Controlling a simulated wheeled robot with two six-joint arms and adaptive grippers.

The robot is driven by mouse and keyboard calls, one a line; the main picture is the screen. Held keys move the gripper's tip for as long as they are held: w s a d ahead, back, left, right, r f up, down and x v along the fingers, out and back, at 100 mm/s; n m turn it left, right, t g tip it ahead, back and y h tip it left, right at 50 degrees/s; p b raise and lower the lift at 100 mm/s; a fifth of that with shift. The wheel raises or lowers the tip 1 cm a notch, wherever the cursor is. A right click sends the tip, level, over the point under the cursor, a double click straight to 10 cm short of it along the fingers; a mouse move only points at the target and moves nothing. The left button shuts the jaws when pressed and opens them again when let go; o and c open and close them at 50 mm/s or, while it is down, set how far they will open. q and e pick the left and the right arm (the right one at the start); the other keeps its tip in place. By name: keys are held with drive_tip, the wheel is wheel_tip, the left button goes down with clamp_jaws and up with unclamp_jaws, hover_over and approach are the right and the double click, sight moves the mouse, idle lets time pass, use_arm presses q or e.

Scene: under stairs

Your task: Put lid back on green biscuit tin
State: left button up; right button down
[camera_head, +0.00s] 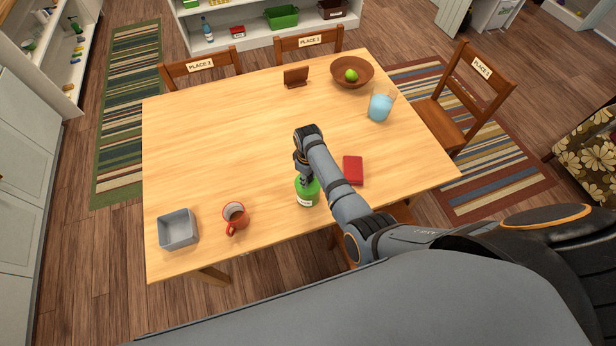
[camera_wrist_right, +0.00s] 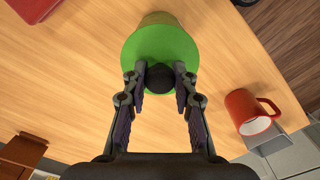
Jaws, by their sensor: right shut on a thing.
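The green biscuit tin (camera_head: 307,197) stands near the front edge of the table, with a pale label on its side. My right gripper (camera_head: 304,170) is directly above it, pointing down. In the right wrist view my right gripper (camera_wrist_right: 160,82) is shut on the dark knob (camera_wrist_right: 160,76) of the round green lid (camera_wrist_right: 160,45). The lid covers most of the tin below it, and only a strip of something olive-tan shows past its far edge. I cannot tell whether the lid rests on the tin or hangs just above it. My left gripper is not in view.
A red mug (camera_head: 235,217) and a grey open box (camera_head: 178,229) stand to the left. A red book (camera_head: 353,170) lies right of the tin. A blue jug (camera_head: 380,107), a wooden bowl (camera_head: 352,72) and a small brown stand (camera_head: 296,77) are farther back. The table's left middle is clear.

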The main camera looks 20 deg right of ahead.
drive_tip(key=shift+c, duration=2.4)
unclamp_jaws()
wheel_tip(320, 180, up, 2)
drive_tip(key=shift+r+p, duration=0.15)
drive_tip(key=shift+p, duration=0.45)
drive_tip(key=shift+r, duration=1.9)
